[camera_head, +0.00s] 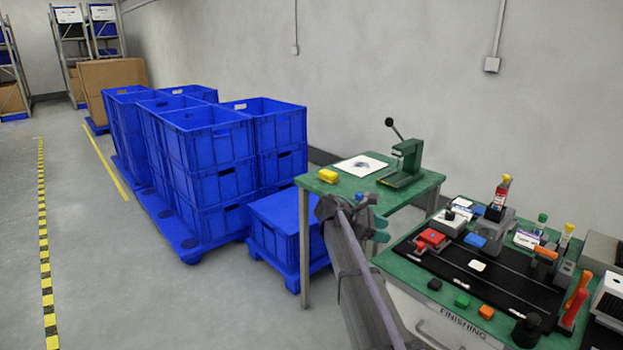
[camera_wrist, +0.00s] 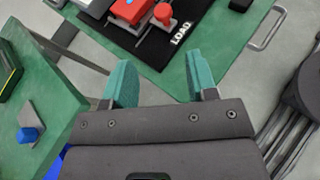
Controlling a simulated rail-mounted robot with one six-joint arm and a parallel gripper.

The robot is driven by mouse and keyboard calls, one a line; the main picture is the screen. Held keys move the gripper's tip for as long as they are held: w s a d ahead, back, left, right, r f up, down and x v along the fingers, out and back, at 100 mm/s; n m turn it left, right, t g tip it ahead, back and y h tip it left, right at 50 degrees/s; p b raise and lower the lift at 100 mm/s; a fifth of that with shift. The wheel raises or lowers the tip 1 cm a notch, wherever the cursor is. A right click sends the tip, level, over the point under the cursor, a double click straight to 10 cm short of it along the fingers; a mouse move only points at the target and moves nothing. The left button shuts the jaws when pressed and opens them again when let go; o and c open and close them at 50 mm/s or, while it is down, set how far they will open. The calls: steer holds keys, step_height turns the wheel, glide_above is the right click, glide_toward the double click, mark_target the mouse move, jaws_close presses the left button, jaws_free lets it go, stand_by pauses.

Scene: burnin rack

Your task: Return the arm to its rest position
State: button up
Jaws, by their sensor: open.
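My gripper (camera_wrist: 161,78) shows in the wrist view with its two teal fingers spread apart and nothing between them. In the head view my gripper (camera_head: 375,218) is at the end of my grey arm, beside the front right edge of the small green table (camera_head: 345,194). It is left of the finishing bench (camera_head: 388,262) and apart from the items on it.
The floor at left (camera_head: 90,260) is clear.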

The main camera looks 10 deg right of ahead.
steer(key=s+a+f+m+y, duration=0.1)
steer(key=s+m, duration=0.1)
steer(key=s+a+f+m+t+y, duration=0.1)
steer(key=s+f+m, duration=0.1)
steer(key=s, duration=0.1)
steer(key=s+a+f+m+y, duration=0.1)
steer(key=s+f+m+y, duration=0.1)
steer(key=shift+s+a+f, duration=0.1)
steer(key=shift+s+f, duration=0.05)
steer(key=shift+f, duration=0.05)
steer(key=s+a+f+m+t+y, duration=0.1)
steer(key=s+a+f+m+y, duration=0.2)
steer(key=s, duration=0.4)
steer(key=s+a+m+y, duration=0.3)
steer(key=s+a, duration=0.2)
steer(key=s, duration=0.2)
steer(key=s+a+f+m+t+y, duration=0.1)
steer(key=s+a+f+m+y, duration=0.15)
steer(key=s, duration=0.45)
step_height(320, 180, up, 14)
steer(key=a+p, duration=0.1)
steer(key=p, duration=1.2)
steer(key=shift+s+r+y+p, duration=0.15)
steer(key=shift+s+y+p, duration=0.2)
steer(key=shift+s+p, duration=0.1)
